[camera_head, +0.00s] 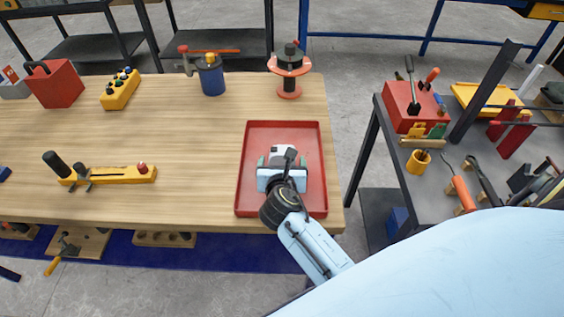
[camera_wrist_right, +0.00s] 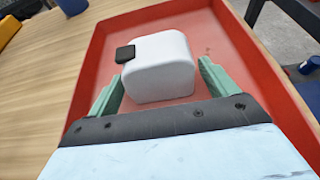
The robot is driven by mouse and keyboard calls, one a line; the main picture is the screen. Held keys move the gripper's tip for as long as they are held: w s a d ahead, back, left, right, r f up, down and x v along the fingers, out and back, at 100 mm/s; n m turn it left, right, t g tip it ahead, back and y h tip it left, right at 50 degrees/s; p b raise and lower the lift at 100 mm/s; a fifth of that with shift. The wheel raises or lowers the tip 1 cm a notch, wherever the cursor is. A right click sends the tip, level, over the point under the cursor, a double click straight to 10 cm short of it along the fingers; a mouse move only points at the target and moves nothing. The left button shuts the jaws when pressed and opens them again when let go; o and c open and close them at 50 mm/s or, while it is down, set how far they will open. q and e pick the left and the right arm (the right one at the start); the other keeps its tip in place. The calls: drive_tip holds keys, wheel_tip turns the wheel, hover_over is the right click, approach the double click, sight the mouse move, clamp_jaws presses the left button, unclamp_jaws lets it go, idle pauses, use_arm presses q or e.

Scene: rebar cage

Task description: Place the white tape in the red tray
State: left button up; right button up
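The white tape (camera_wrist_right: 160,68) is a rounded white block with a small black piece at its upper left in the right wrist view. It sits in the red tray (camera_head: 322,160) and also shows in the head view (camera_head: 279,150), partly hidden by my gripper. My right gripper (camera_head: 275,161) is over the middle of the tray. Its two green fingers, seen in the right wrist view (camera_wrist_right: 162,88), are spread on either side of the tape's near end, with a gap visible at the right finger. My left gripper is not in view.
The tray stands at the right end of the wooden table (camera_head: 190,130). A red and black spool stand (camera_head: 289,75) and a blue tool cup (camera_head: 211,78) stand behind it. A yellow tool (camera_head: 120,175) lies to the left. A dark side table (camera_head: 460,165) with tools stands right.

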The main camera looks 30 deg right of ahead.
drive_tip(key=shift+r, duration=0.1)
drive_tip(key=shift+s+a+r, duration=0.1)
drive_tip(key=shift+s+r, duration=0.05)
drive_tip(key=p+v, duration=0.1)
drive_tip(key=v, duration=1)
drive_tip(key=shift+s+a+r+p, duration=0.1)
drive_tip(key=shift+s+a+p, duration=0.05)
drive_tip(key=shift+s+p, duration=0.2)
